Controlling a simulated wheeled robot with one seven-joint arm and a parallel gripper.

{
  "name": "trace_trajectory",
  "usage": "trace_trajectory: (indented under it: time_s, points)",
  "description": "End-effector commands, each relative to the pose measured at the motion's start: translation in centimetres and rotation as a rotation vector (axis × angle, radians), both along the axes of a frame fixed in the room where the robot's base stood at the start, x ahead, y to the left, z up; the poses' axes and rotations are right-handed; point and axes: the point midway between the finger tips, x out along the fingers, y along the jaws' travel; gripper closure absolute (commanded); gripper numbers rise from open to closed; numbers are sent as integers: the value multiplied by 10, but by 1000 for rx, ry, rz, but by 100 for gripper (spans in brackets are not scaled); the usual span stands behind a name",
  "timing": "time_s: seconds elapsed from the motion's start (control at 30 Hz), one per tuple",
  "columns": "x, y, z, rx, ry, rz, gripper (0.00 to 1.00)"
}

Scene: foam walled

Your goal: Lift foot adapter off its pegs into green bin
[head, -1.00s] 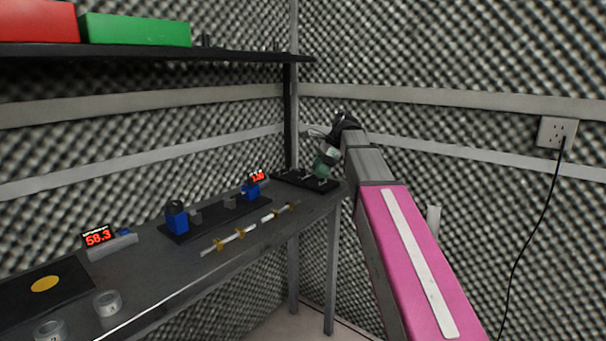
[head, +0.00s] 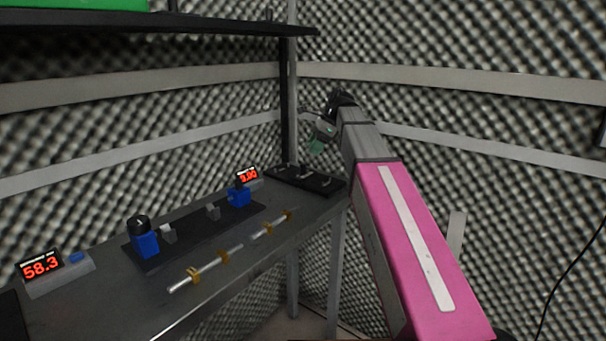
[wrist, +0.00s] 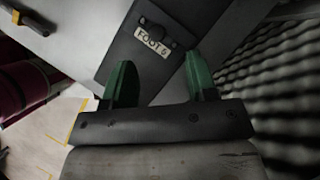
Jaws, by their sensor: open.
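A black board (head: 335,188) with small light pieces on it lies at the far right end of the bench. In the wrist view, a dark flat plate (wrist: 125,52) carries a label that seems to read "FOOT" plus one character, beside a small dark raised piece (wrist: 158,36). I cannot tell which part is the foot adapter, and no pegs show clearly. My gripper (head: 317,147) hangs above the board, apart from it. In the wrist view its green fingers (wrist: 160,75) are spread with nothing between them. The green bin (head: 75,4) shows only partly at the top left, on the shelf.
The dark shelf (head: 200,27) overhangs the bench (head: 120,305). A black rail (head: 185,237) with blue-based parts, rods with yellow fittings (head: 205,268) and two red displays, one at front left (head: 41,266), stand on the bench. Foam walls close the corner behind my gripper.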

Motion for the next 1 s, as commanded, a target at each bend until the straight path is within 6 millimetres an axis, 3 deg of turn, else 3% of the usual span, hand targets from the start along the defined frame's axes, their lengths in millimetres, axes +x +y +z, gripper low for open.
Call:
trace_trajectory:
  time_s: [0.1, 0.37, 0.7, 0.93, 0.97, 1.0]
  points:
    - [-2, 10, -18, 0, 2, 1, 48]
    - [-4, 18, -33, 0, 0, 1, 48]
    - [-9, 39, -70, 0, 1, 2, 48]
    - [-9, 40, -72, 0, 0, 1, 48]
    - [-9, 40, -72, 0, 0, 1, 51]
    - [-9, 40, -72, 0, 0, 1, 64]
